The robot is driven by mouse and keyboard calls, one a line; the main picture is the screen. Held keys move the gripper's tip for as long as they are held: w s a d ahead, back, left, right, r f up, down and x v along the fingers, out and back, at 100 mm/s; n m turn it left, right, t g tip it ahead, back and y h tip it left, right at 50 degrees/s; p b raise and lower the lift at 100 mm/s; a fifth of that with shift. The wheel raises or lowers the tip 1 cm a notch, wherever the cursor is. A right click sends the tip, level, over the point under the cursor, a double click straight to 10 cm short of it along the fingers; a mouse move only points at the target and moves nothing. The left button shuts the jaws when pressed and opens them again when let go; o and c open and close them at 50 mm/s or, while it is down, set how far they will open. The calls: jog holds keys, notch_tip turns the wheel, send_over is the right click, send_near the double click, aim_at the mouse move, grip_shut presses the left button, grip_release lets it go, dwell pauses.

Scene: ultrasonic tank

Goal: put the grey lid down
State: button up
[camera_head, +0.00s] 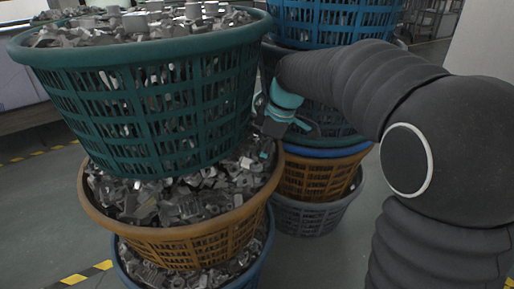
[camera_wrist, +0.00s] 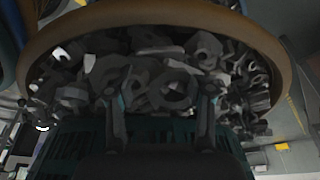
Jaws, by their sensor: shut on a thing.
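My gripper (camera_head: 268,140) is at the right side of the upper green basket, above the right part of the orange-brown basket. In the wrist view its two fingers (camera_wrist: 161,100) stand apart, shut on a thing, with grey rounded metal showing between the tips. The grey lid cannot be told apart there from the loose grey parts behind it, and its outline is unclear. In the head view the held thing is too small and dark to make out.
The green basket (camera_head: 150,110), full of grey metal parts, stands on the orange-brown basket (camera_head: 190,245), also full. A blue basket (camera_head: 258,262) is below. Another basket stack (camera_head: 325,180) stands close behind my arm. Floor shows at the left.

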jog(key=shift+w+a, duration=0.3)
jog(key=shift+w, duration=0.1)
jog(key=shift+w+a+f, duration=0.2)
jog(key=shift+w+a, duration=0.2)
jog(key=shift+w, duration=0.2)
jog(key=shift+w+a+f, duration=0.2)
jog(key=shift+w+a, duration=0.15)
jog(key=shift+w, duration=0.25)
jog(key=shift+f, duration=0.35)
jog(key=shift+f, duration=0.15)
jog(key=o, duration=1.3)
jog(key=shift+c, duration=0.2)
